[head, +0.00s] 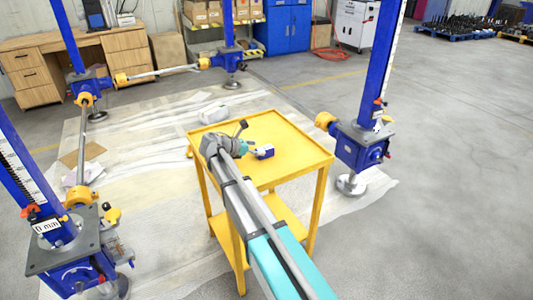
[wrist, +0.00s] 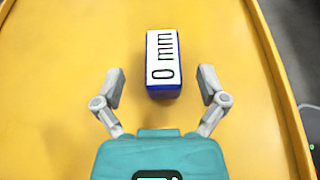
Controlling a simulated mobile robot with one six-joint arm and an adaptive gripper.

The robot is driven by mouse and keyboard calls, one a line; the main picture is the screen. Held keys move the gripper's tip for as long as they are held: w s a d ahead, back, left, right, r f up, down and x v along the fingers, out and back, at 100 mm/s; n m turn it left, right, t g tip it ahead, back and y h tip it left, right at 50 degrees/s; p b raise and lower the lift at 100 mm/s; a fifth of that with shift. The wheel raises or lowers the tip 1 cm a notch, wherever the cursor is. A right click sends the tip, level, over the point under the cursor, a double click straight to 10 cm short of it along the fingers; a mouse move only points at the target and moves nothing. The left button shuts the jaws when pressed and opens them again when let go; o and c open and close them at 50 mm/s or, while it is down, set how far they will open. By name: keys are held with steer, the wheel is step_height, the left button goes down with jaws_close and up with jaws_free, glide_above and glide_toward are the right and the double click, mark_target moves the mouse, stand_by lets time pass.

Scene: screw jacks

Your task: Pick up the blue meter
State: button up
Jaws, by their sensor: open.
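The blue meter (wrist: 164,62) is a small blue block with a white face marked "0 mm". It lies on the yellow table top (wrist: 60,120), a little ahead of my gripper (wrist: 160,86) in the wrist view. My gripper's two fingers are spread apart, one on each side of the block's near end, with clear gaps and nothing held. In the head view the blue meter (head: 265,151) lies near the middle of the yellow table (head: 295,140), just right of my gripper, which is partly hidden by my arm.
Blue screw jacks stand around the table; one (head: 362,145) is close to its right corner and another (head: 70,265) is at the lower left. A wooden desk (head: 120,50) and blue cabinet (head: 287,28) stand at the back. The table top around the meter is clear.

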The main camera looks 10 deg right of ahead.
mark_target(267, 147)
steer(key=shift+b+x, duration=0.8)
steer(key=shift+x, duration=1.45)
jaws_close()
steer(key=shift+r+p, duration=1.25)
steer(key=shift+p, duration=0.1)
steer(key=s+d+r+p, duration=0.4)
steer(key=s+r+p, duration=0.6)
steer(key=s, duration=0.3)
steer(key=shift+s+r, duration=0.25)
